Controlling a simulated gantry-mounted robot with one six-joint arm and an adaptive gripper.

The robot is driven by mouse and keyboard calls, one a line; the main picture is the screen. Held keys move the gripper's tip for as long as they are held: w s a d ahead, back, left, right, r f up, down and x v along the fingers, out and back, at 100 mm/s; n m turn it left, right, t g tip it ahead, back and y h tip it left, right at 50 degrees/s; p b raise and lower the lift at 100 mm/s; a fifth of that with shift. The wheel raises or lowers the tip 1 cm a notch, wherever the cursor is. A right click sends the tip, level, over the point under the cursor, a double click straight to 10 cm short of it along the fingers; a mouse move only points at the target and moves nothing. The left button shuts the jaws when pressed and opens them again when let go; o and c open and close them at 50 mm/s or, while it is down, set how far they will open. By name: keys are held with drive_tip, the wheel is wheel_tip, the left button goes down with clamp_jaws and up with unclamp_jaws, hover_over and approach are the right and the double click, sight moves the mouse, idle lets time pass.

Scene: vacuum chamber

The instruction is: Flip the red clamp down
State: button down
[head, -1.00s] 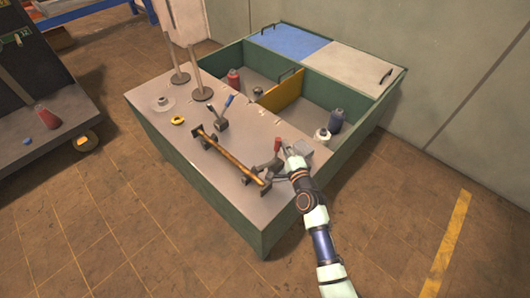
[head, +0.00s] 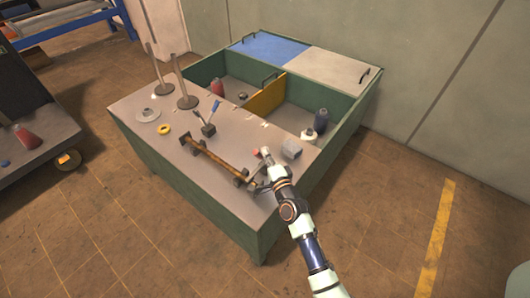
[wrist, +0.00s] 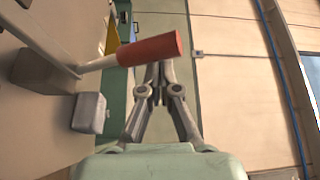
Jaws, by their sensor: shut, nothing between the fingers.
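The red clamp's handle (head: 256,153) shows as a small red grip at the front right of the bench top, with its grey lever partly hidden by my arm. In the wrist view the red grip (wrist: 150,48) lies across the picture, just beyond my fingertips, on a pale lever running to the left. My gripper (head: 265,152) is right beside the grip in the head view. In the wrist view my gripper (wrist: 157,72) has its fingertips together with nothing between them. The grip overlaps the tips; I cannot tell whether they touch.
A grey block (head: 291,149) stands to the right of my gripper. A yellow-brown bar (head: 215,160) lies in holders to the left. A blue-handled clamp (head: 212,112) and two upright rods stand farther back. Open green-walled compartments (head: 305,95) lie behind.

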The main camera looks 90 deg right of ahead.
drive_tip(key=shift+w+a+f, duration=0.1)
drive_tip(key=shift+w+a, duration=0.05)
drive_tip(key=shift+f, duration=0.1)
idle(0.5)
drive_tip(key=s+a+b, duration=0.3)
drive_tip(key=s+a, duration=0.3)
drive_tip(key=a, duration=0.1)
drive_tip(key=shift+s, duration=0.25)
drive_tip(key=shift+d+f, duration=0.1)
idle(0.5)
